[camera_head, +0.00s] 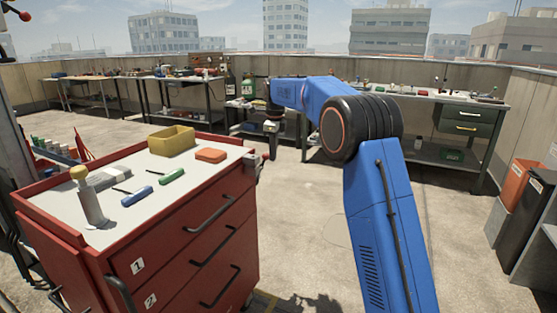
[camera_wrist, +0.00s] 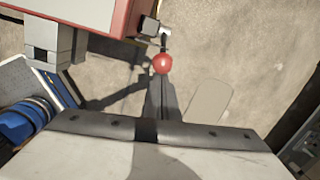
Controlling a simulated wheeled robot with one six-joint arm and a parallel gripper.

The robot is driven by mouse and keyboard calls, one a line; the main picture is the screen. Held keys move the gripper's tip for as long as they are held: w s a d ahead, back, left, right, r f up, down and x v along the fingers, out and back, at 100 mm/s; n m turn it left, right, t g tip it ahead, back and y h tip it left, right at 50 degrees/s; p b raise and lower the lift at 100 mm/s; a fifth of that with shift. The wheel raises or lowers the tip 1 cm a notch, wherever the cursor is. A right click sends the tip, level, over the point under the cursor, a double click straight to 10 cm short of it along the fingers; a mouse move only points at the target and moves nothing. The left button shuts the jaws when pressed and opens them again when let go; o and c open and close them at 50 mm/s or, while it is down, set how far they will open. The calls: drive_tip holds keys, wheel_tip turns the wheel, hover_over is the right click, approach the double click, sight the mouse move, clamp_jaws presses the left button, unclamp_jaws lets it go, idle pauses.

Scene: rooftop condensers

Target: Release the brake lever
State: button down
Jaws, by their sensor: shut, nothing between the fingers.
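A lever with a round red knob (camera_wrist: 162,63), which looks like the brake lever, sticks out from a light grey bracket (camera_wrist: 148,27) at a corner of the red tool cart (camera_wrist: 118,15) in the wrist view. My gripper (camera_wrist: 161,88) is shut and empty, its dark fingers pointing at the knob. The tips are close to it in the picture; I cannot tell whether they touch. In the head view my gripper (camera_head: 270,128) is small, at the far right corner of the red tool cart (camera_head: 190,235). The red knob cannot be made out there.
Workbenches (camera_head: 440,95) line the back wall. Open floor (camera_head: 300,240) lies right of the cart.

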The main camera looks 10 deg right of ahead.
drive_tip(key=shift+w+a+r, duration=0.45)
drive_tip(key=shift+w+a, duration=0.1)
drive_tip(key=shift+a, duration=0.2)
drive_tip(key=shift+w+a+r, duration=0.4)
drive_tip(key=shift+w+a, duration=0.1)
drive_tip(key=shift+a, duration=0.2)
drive_tip(key=shift+a+r, duration=0.15)
drive_tip(key=shift+a, duration=0.05)
drive_tip(key=shift+s+d, duration=0.2)
drive_tip(key=shift+d, duration=0.5)
wheel_tip(320, 180, up, 8)
drive_tip(key=d, duration=0.1)
drive_tip(key=shift+s+d+r, duration=0.25)
drive_tip(key=shift+s+d, duration=0.1)
drive_tip(key=shift+s, duration=0.1)
